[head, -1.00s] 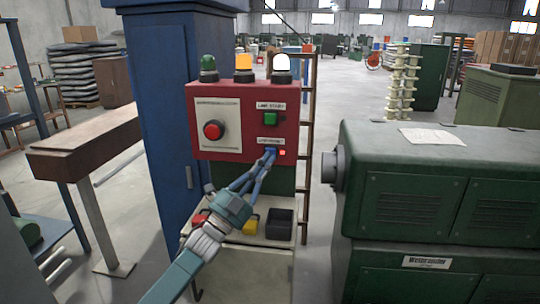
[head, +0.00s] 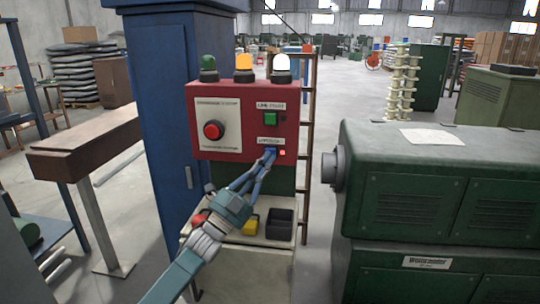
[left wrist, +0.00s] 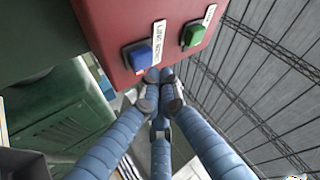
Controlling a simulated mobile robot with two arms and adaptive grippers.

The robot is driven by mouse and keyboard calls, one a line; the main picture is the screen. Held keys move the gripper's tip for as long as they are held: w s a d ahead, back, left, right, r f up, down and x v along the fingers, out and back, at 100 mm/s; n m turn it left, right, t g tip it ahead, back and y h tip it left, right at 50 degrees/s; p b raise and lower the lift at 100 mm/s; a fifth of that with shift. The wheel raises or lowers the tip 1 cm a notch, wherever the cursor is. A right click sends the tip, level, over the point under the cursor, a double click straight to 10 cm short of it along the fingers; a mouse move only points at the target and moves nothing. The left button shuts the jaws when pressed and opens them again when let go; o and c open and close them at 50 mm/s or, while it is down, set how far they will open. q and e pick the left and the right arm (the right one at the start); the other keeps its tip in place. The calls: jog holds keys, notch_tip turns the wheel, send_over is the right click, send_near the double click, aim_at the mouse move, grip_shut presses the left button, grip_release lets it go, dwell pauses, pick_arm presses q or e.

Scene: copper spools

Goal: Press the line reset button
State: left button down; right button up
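The line reset button (head: 270,151) is blue and square, low on the front of a red control box (head: 230,85). It also shows in the left wrist view (left wrist: 138,56), under a label reading as line reset. My left gripper (head: 267,160) has its blue fingers drawn together, with nothing between the tips. The fingers partly cover the button in the head view. My right gripper is not in view.
A green button (head: 270,119) sits above the blue one, and a red emergency stop (head: 214,130) is to the left. A small red light (head: 283,153) is lit beside the blue button. A green machine (head: 440,185) stands right, a blue cabinet (head: 160,60) behind left.

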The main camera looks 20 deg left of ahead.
pick_arm(q)
jog(key=shift+w, duration=0.4)
jog(key=shift+w+a+b, duration=0.15)
jog(key=shift+w+b, duration=0.25)
jog(key=shift+b, duration=0.25)
jog(key=shift+s, duration=0.2)
dwell(0.5)
jog(key=shift+s+d+p, duration=0.2)
jog(key=shift+s+p, duration=0.3)
jog(key=shift+s, duration=0.2)
jog(key=s+p, duration=0.1)
jog(key=s, duration=0.1)
jog(key=s+d+p, duration=0.1)
jog(key=s, duration=0.1)
jog(key=shift+s, duration=0.4)
jog(key=shift+f, duration=0.15)
dwell(0.4)
